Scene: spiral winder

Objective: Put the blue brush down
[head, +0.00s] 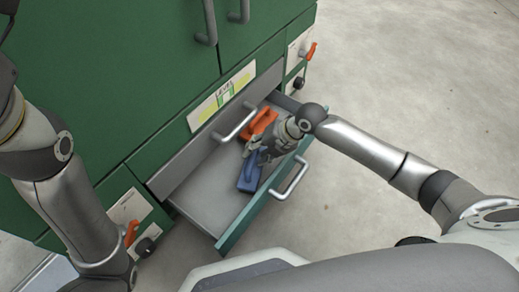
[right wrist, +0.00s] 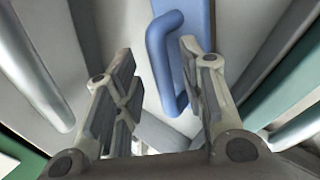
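The blue brush (head: 249,174) lies in the open drawer (head: 207,197) of the green cabinet. In the right wrist view its looped blue handle (right wrist: 163,52) shows ahead of the fingers, nearer the right one. My right gripper (head: 259,156) is over the drawer, right by the brush. In the right wrist view its two fingers (right wrist: 158,85) stand apart with a clear gap between them and are not closed on the handle. Whether a finger touches the brush, I cannot tell. My left arm comes in at the left, but its gripper is out of the picture.
An orange object (head: 263,122) lies in the drawer behind the blue brush. The drawer front has a metal handle (head: 290,181). The green cabinet (head: 120,75) rises behind, with orange-handled switches (head: 131,232) beside the drawer. The drawer's front left part is bare.

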